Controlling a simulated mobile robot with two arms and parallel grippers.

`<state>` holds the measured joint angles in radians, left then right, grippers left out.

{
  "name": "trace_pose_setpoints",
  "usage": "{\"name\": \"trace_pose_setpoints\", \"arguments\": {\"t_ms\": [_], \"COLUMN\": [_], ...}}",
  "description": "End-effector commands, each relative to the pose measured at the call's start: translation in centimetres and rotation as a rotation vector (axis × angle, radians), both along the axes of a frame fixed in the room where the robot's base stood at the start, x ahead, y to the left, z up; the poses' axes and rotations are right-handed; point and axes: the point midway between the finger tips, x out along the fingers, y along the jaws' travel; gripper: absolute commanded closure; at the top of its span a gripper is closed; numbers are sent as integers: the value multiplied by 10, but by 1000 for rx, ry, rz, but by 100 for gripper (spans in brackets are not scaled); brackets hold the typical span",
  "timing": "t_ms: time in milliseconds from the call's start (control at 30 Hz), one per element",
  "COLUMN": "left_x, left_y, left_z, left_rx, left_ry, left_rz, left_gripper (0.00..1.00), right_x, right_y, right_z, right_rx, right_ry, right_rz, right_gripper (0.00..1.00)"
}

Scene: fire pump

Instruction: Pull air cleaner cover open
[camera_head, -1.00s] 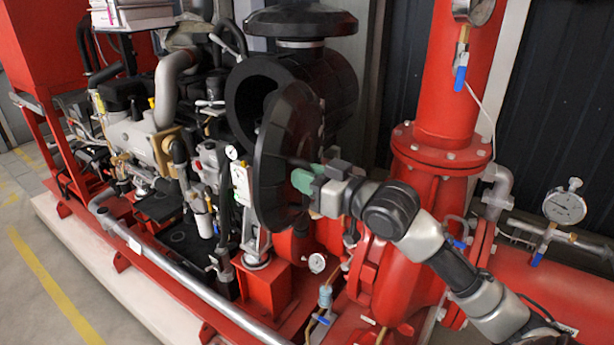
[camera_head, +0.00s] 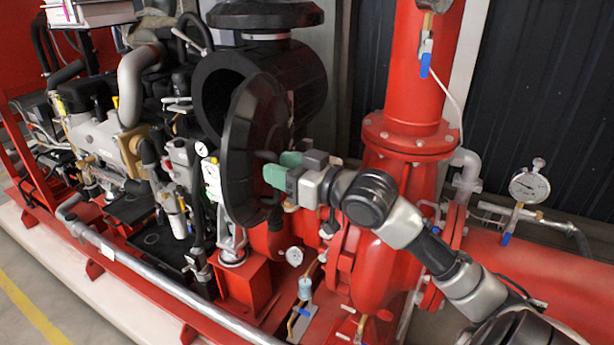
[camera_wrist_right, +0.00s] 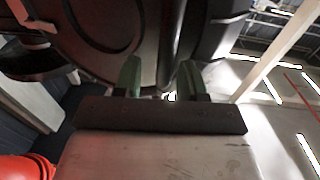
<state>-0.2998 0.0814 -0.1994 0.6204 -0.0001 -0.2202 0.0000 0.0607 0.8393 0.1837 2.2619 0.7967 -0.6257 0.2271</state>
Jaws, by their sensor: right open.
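The air cleaner cover (camera_head: 252,148) is a round black disc. It stands swung away from the black cylindrical air cleaner housing (camera_head: 312,82), whose dark opening shows behind it. My right gripper (camera_head: 268,168), with green fingers, is at the right-hand face of the cover in the head view. In the right wrist view its two fingers (camera_wrist_right: 160,82) are apart, with the dark cover (camera_wrist_right: 95,35) close in front of them. I cannot tell whether the fingers touch the cover. My left gripper is in neither view.
A red vertical pipe (camera_head: 412,85) with a bolted flange stands right of the cover. A pressure gauge (camera_head: 529,186) sits on the red pipe at right. The engine (camera_head: 120,130) fills the left. A grey rail (camera_head: 170,286) runs along the front.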

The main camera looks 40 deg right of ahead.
Motion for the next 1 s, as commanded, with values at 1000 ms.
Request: {"name": "trace_pose_setpoints", "arguments": {"t_ms": [1000], "left_x": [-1], "left_y": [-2], "left_z": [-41], "left_rx": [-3], "left_ry": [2], "left_rz": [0], "left_gripper": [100], "right_x": [-93], "right_y": [-29], "right_z": [2], "right_rx": [-3], "right_ry": [-6], "right_rz": [2], "right_gripper": [59]}}
